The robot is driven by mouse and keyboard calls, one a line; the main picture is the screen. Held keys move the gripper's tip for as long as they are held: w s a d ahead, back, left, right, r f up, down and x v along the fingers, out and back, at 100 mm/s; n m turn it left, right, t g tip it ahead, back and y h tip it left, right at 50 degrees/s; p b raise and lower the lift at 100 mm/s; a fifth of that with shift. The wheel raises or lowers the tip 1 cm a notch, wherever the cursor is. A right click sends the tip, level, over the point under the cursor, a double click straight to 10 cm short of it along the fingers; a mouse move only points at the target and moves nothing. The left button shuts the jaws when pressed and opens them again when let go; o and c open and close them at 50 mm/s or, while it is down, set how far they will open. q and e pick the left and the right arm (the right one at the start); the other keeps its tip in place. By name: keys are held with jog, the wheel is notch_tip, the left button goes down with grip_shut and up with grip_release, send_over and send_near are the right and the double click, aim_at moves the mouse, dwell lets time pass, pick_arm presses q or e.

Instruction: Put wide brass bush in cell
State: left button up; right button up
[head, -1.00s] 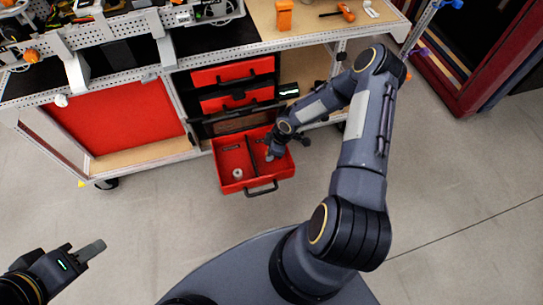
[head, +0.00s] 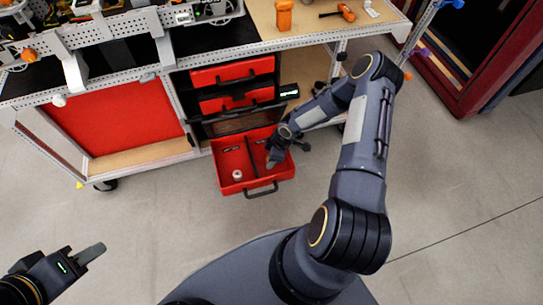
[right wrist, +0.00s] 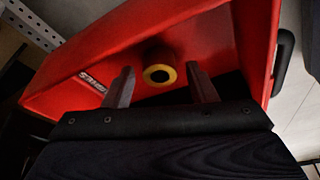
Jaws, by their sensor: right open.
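A short round bush with a brass-yellow rim and dark hole (right wrist: 159,74) shows in the right wrist view, inside the red drawer. In the head view it is a small pale ring (head: 237,175) in the front of the drawer's left cell. My right gripper (right wrist: 159,70) is open, with its fingers either side of the bush in that picture; I see no contact. In the head view the right gripper (head: 272,161) is over the drawer's right cell. My left gripper (head: 84,252) is open and empty, low at the left, away from the cart.
The open red drawer (head: 222,182) has a dark divider (head: 250,157) and a black front handle (head: 262,190). Closed red drawers (head: 232,73) are above it. An orange-handled tool (head: 346,12) lies on the worktop. The floor left of the drawer is clear.

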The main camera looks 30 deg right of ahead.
jog(key=shift+d+r, duration=0.1)
jog(key=shift+r, duration=0.3)
jog(key=p+v, duration=0.4)
jog(key=v, duration=0.7)
jog(key=shift+r, duration=0.25)
jog(key=shift+s, duration=0.2)
